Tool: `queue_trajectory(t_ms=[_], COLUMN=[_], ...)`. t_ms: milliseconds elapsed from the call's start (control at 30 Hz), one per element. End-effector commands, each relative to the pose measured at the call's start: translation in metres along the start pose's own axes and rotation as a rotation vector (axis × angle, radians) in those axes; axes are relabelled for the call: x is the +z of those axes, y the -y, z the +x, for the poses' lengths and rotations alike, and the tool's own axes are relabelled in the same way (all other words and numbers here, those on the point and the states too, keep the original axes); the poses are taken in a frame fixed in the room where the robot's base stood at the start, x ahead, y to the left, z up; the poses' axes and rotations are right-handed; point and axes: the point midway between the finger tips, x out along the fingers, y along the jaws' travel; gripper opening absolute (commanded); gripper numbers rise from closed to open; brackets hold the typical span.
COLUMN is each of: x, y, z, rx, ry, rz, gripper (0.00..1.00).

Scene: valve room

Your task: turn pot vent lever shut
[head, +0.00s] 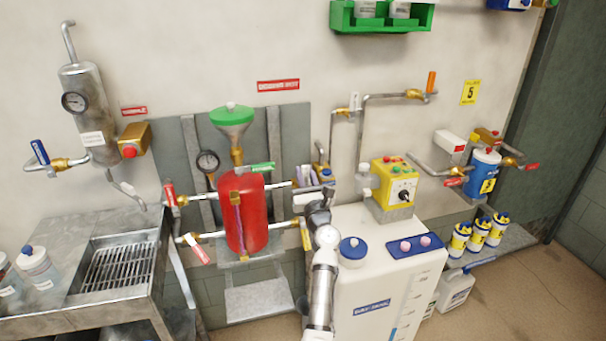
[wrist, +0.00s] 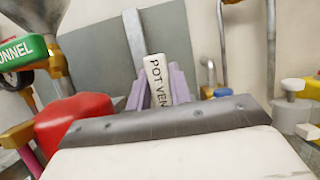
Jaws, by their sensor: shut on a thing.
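The pot vent lever (wrist: 156,80) is a white handle with black lettering, "POT VEN" readable, standing nearly upright in the wrist view. My gripper (wrist: 160,90) has its purple fingers on both sides of the lever, shut on it. The lever's lower end and its valve are hidden behind the gripper body. In the head view my gripper (head: 313,178) is just right of the red pot (head: 246,215), and the lever is too small and covered to make out there. The red pot also shows in the wrist view (wrist: 72,118), left of the gripper.
A green funnel (head: 232,116) and green-handled lever (head: 262,167) sit above the pot. Red-handled valves (head: 168,193) are on its left pipes. A white tank (head: 385,285) and yellow control box (head: 395,180) stand right of my arm. A steel sink (head: 118,265) is at left.

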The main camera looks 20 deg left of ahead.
Motion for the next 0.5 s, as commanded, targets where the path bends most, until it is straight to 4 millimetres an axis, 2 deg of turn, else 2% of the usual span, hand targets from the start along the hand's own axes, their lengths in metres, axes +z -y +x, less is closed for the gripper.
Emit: queue_trajectory(t_ms=[467, 500], x=[-0.0013, -0.0013], y=[0.0023, 0.0023], z=[-0.0008, -0.0008], rx=[-0.009, -0.009], ry=[-0.002, -0.002], rz=[0.017, 0.017], gripper=[0.0, 0.23])
